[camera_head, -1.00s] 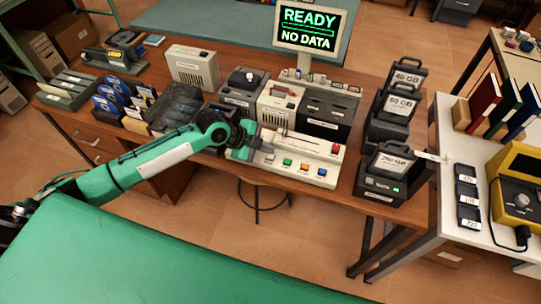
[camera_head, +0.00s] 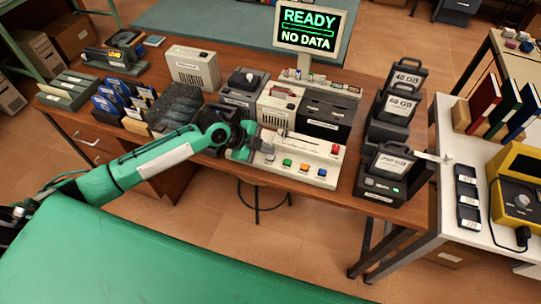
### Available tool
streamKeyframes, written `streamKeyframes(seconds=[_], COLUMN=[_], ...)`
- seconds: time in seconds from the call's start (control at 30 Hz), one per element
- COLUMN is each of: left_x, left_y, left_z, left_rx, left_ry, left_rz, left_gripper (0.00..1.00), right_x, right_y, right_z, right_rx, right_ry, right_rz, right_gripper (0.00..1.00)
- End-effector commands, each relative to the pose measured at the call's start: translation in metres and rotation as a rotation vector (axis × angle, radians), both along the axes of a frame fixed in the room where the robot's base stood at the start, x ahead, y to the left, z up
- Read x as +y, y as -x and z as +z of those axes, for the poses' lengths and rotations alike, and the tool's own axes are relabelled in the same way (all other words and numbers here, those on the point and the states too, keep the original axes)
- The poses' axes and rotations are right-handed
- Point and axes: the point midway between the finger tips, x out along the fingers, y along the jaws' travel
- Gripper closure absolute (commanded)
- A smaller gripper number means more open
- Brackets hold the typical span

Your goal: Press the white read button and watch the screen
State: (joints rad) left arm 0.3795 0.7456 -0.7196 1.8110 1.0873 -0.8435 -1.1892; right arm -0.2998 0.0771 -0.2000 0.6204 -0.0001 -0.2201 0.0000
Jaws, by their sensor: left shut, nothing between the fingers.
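The cream control panel (camera_head: 312,176) lies at the front edge of the wooden desk. My left gripper (camera_head: 261,146) is shut and empty, over the panel's left end. The white button is at the left of the row, small and partly hidden by the gripper; I cannot tell if they touch. The screen (camera_head: 309,27) reads "READY" and "NO DATA" in green. My right gripper is out of view.
Behind the panel stand a cream device (camera_head: 279,104) and dark boxes (camera_head: 325,115). Black labelled cartridges (camera_head: 398,104) stand at the right, one in a dock (camera_head: 380,188) with a green light. A green surface (camera_head: 150,255) fills the front.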

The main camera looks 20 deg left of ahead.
Motion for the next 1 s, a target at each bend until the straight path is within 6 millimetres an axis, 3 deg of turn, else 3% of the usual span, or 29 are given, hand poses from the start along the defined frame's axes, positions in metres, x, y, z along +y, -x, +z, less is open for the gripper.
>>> streamKeyframes(seconds=[1.0], left_x=[0.0001], left_y=[-0.0001], left_z=[-0.0082], left_rx=[0.000], left_ry=[0.000], left_rz=[0.000], left_gripper=[1.00], right_x=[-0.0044], right_y=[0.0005], right_z=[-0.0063], right_rx=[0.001], right_ry=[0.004], right_rz=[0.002], right_gripper=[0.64])
